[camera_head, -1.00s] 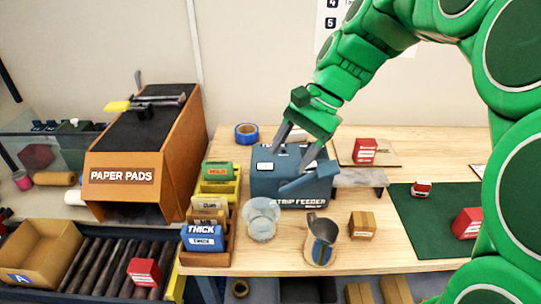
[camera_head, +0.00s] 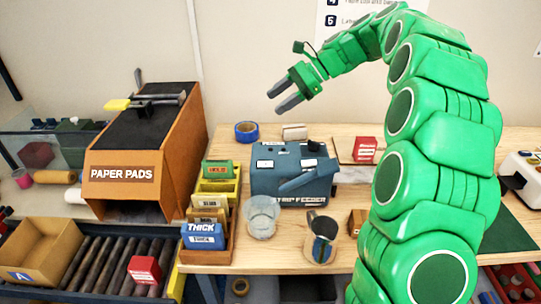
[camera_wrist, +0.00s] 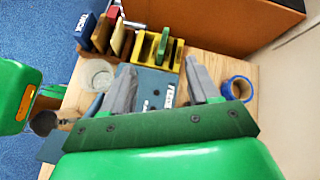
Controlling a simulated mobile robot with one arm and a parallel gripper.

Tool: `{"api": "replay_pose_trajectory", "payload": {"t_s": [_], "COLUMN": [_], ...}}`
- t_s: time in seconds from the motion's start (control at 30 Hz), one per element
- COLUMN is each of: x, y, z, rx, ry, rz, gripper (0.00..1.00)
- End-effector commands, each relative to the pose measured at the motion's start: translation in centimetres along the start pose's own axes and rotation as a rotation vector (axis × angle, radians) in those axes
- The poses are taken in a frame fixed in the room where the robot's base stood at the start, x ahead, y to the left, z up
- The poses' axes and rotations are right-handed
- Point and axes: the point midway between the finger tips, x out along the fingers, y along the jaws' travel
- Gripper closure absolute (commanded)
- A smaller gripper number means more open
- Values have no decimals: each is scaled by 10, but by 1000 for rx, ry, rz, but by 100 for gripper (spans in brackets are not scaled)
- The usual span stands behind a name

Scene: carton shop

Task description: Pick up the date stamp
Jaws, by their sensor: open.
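I cannot pick out a date stamp for certain in either view. A small dark knob-like thing (camera_head: 313,146) sits on top of the blue strip feeder (camera_head: 270,180); I cannot tell what it is. My gripper (camera_head: 277,100) is open and empty, raised above and behind the feeder, its fingers pointing left. In the wrist view my gripper (camera_wrist: 160,76) has its two fingers apart with nothing held between them; part of the feeder (camera_wrist: 155,88) shows beyond. My arm hides much of the green mat (camera_head: 508,232) on the right.
A clear cup (camera_head: 262,217), a metal jug (camera_head: 321,240) and the card rack (camera_head: 205,257) stand in front and left. Blue tape (camera_head: 246,132) and a pale roll (camera_head: 294,132) lie behind. The orange paper-pads dispenser (camera_head: 180,150) rises at left.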

Motion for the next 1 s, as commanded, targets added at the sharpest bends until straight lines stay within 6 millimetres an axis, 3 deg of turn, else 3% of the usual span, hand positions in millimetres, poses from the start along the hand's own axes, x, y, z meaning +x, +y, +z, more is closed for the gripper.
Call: {"api": "replay_pose_trajectory", "payload": {"t_s": [0.4, 0.7, 1.0], "x": [-7, -10, -13], "y": [-63, -83, -92], "z": [-67, -96, -112], "rx": [218, 305, 348], "ry": [-111, -153, -174], "rz": [-89, -121, -139], "gripper": [40, 40, 40]}}
